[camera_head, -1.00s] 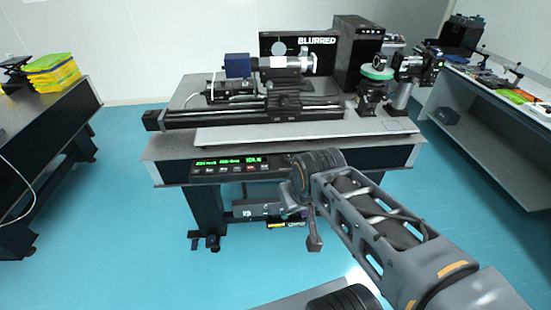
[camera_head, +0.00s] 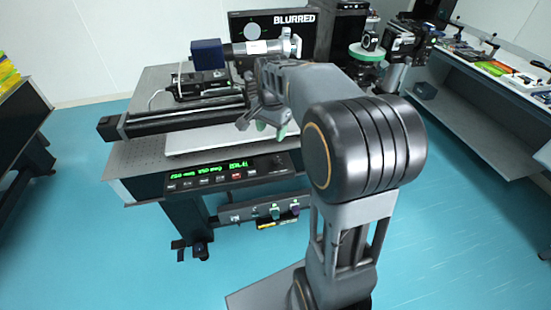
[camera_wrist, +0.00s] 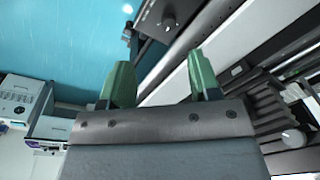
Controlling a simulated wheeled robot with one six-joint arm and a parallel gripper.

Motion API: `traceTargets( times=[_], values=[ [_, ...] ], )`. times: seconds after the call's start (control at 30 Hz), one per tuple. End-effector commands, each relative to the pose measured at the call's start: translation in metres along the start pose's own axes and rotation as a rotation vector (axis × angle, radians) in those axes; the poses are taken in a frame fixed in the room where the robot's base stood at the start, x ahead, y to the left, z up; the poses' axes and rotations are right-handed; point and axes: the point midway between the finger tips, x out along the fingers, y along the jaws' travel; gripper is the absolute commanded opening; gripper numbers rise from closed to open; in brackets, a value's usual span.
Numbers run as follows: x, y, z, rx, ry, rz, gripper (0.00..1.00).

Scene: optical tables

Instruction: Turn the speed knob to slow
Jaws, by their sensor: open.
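A black control panel (camera_head: 205,178) with green digits and a row of buttons sits on the table's front edge in the head view. A dark round knob (camera_head: 277,162) is at its right end. I cannot read its label, so I cannot tell whether it is the speed knob. A round knob on a dark panel also shows at the top of the wrist view (camera_wrist: 168,22). My gripper (camera_head: 266,128) is open and empty, above and apart from the panel's right end. Its two green fingertips show spread apart in the wrist view (camera_wrist: 155,85).
A lower box (camera_head: 262,213) with small knobs hangs under the optical table. A long black rail (camera_head: 185,118) and a pale plate (camera_head: 200,138) lie on the table. A dark blue cube (camera_head: 208,54) and a green-ringed mount (camera_head: 367,52) stand behind. Floor in front is clear.

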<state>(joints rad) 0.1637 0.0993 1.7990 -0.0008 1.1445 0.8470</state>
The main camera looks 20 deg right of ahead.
Motion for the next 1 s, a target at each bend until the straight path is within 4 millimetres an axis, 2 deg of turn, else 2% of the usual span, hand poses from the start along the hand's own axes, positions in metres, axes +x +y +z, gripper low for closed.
traceTargets(
  times=[0.03,0.1,0.3,0.53,0.8,1.0],
  values=[
    [0.013,-0.006,-0.014,0.076,-0.014,0.019,0.57],
    [0.024,-0.012,-0.029,0.175,-0.028,0.04,0.57],
    [0.046,-0.02,-0.055,0.349,-0.048,0.078,0.57],
    [0.074,-0.019,-0.058,0.391,-0.054,0.09,0.57],
    [0.127,-0.015,-0.054,0.389,-0.054,0.09,0.57],
    [0.159,-0.012,-0.052,0.388,-0.053,0.089,0.57]
  ],
)
